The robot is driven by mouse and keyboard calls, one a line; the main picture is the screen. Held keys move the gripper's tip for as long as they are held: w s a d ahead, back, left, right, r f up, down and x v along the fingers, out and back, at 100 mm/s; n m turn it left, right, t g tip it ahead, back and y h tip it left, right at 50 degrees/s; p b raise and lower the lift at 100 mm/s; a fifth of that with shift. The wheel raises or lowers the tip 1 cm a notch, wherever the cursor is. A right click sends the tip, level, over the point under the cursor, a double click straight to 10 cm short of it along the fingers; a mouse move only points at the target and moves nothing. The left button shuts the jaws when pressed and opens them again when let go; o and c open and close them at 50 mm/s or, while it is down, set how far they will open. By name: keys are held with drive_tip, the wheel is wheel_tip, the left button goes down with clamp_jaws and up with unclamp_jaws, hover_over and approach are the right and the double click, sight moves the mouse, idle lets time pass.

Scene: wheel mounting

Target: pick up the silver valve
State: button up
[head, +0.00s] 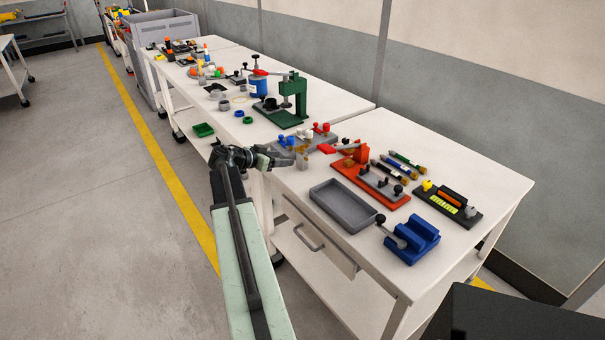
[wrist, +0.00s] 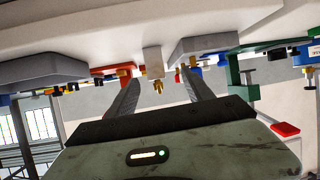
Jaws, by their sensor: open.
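A small pale grey block with a brass-coloured stem, which looks like the silver valve (head: 303,163), stands on the near table just beyond my gripper (head: 292,157) in the head view. In the wrist view, which shows the scene upside down, the valve (wrist: 152,60) appears between and beyond the two fingers of my gripper (wrist: 160,78), roughly centred. The fingers are apart and nothing is held between them. My gripper is at the table's left edge, low over the top. In the head view its fingers partly overlap, so the exact gap to the valve is unclear.
A grey fixture plate (head: 318,143) with blue and red parts lies just behind the valve. A grey tray (head: 341,207), an orange-red fixture (head: 368,186) and a blue vise (head: 411,240) stand nearer. A green press (head: 291,97) stands farther back.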

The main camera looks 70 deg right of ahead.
sight(300, 155)
drive_tip(key=shift+s+d+r+m+g+h, duration=0.2)
drive_tip(key=shift+s+d+m+g+h, duration=0.1)
drive_tip(key=shift+s+d, duration=0.7)
drive_tip(key=shift+b+x, duration=0.45)
drive_tip(key=shift+x, duration=0.7)
drive_tip(key=b+x, duration=0.1)
drive_tip(key=x, duration=0.4)
drive_tip(key=shift+s+b, duration=0.15)
drive_tip(key=shift+b, duration=0.2)
drive_tip(key=shift+r, duration=0.1)
clamp_jaws()
